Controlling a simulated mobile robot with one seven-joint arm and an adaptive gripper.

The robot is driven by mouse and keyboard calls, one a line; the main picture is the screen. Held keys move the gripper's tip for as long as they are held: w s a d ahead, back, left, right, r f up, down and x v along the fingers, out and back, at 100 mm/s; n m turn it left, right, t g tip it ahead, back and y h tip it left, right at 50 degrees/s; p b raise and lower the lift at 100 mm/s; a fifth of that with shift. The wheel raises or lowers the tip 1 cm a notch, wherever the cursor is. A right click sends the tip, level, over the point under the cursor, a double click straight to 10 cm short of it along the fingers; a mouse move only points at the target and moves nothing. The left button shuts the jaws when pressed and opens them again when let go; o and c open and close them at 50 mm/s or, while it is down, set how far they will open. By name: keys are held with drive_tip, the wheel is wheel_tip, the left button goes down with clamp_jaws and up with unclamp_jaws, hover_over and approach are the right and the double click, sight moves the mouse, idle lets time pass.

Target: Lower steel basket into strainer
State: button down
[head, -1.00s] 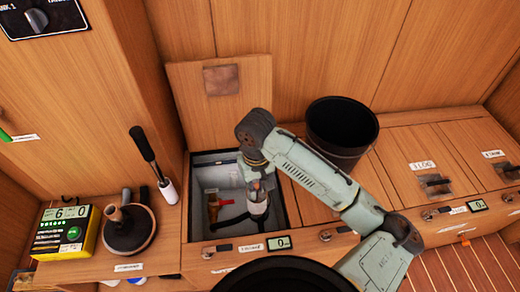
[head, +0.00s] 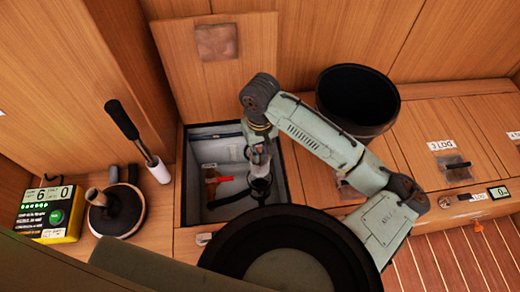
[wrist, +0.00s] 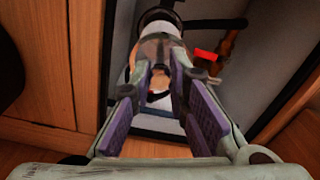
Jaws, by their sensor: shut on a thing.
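My gripper (wrist: 159,84) reaches down into the open locker, its purple-padded fingers closed on a small shiny piece, the steel basket (wrist: 158,98), mostly hidden between the pads. In the head view my gripper (head: 260,158) is directly over the strainer (head: 260,188), a clear, round-bodied fitting with a dark ring. The strainer also shows just beyond the fingertips in the wrist view (wrist: 160,25). The basket and the strainer's mouth overlap in view; I cannot tell how deep the basket sits.
A red-handled valve (head: 212,180) and black hose stand left of the strainer. Locker walls (head: 186,200) are close around. The raised lid (head: 222,75) leans behind.

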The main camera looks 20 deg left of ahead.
drive_tip(key=shift+f+b, duration=2.4)
drive_tip(key=shift+f, duration=0.35)
drive_tip(key=shift+p, duration=0.65)
drive_tip(key=shift+f, duration=0.1)
drive_tip(key=shift+f+b, duration=3.6)
drive_tip(key=shift+f, duration=1.55)
drive_tip(key=shift+r+p, duration=0.25)
drive_tip(key=shift+p, duration=0.05)
